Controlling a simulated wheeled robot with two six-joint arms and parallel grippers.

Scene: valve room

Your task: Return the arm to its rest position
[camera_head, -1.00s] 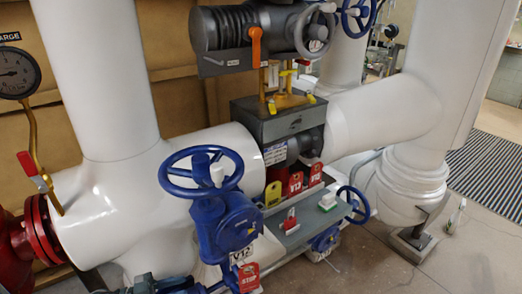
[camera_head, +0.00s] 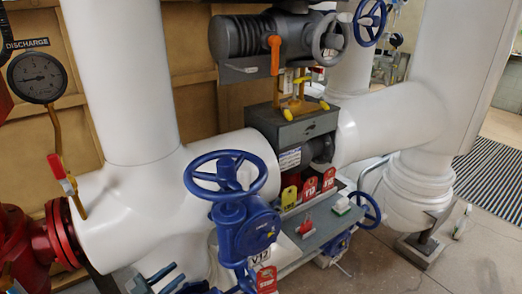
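My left gripper (camera_head: 167,277) shows at the bottom edge, left of the centre. Its two dark fingers stand apart with nothing seen between them, so it looks open and empty. It is in front of the large white pipe and to the left of the blue valve body (camera_head: 243,228) with its blue handwheel (camera_head: 225,174). The rest of the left arm is mostly cut off by the bottom edge. My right gripper is not in view.
A grey shelf (camera_head: 322,232) holds red and yellow tags and a white-topped block (camera_head: 341,206). A red tag (camera_head: 266,279) hangs below the blue valve. A discharge gauge (camera_head: 37,77) and a red flange (camera_head: 62,235) are at left. Open floor (camera_head: 480,255) lies at right.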

